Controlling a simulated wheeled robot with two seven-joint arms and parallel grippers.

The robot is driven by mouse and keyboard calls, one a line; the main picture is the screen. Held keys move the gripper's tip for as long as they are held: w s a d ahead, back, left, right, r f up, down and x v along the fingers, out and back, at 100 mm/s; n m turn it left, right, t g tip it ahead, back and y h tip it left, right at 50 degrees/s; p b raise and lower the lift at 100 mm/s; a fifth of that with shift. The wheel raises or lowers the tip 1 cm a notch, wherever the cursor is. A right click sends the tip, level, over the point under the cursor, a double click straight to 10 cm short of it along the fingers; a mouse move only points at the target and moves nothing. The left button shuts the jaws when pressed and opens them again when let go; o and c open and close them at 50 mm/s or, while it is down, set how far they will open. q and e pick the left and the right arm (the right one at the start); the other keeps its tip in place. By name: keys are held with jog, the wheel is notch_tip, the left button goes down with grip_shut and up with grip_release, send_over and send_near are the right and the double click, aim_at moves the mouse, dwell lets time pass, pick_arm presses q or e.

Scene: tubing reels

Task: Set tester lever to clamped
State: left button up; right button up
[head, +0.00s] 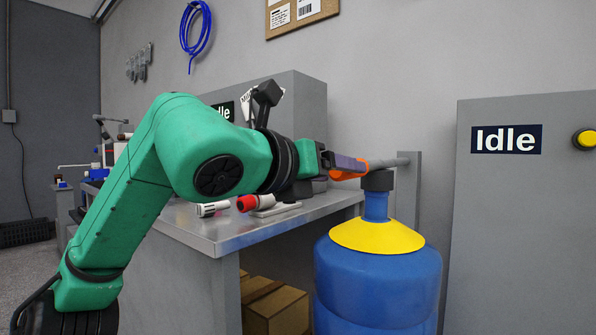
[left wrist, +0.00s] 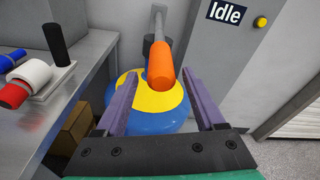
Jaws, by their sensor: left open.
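A lever with an orange grip (head: 350,170) on a grey rod (head: 390,163) stands out above a blue drum (head: 378,285) with a yellow top. In the left wrist view the orange grip (left wrist: 161,62) points toward me. My left gripper (head: 350,164) is open at the grip's near end. In the left wrist view its purple fingertips (left wrist: 160,76) lie on either side of that end, with gaps showing on both sides. The head view hides part of the grip behind a finger. I see no right gripper.
A grey cabinet with an "Idle" sign (head: 506,139) and a yellow button (head: 585,139) stands at the right. A metal bench (head: 215,233) at the left holds red and white parts (head: 247,203) and a grey box (head: 305,100). Cardboard boxes (head: 282,310) sit below.

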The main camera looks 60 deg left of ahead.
pick_arm(q)
jog(key=v, duration=1)
jog(key=shift+s, duration=0.15)
pick_arm(e)
jog(key=shift+g, duration=0.7)
jog(key=f, duration=0.4)
jog(key=shift+s+a+f, duration=0.15)
jog(key=shift+s+a, duration=0.1)
jog(key=shift+s, duration=0.1)
pick_arm(q)
jog(key=shift+d+f, duration=0.1)
jog(key=shift+d, duration=0.05)
pick_arm(e)
jog(key=shift+r, duration=0.2)
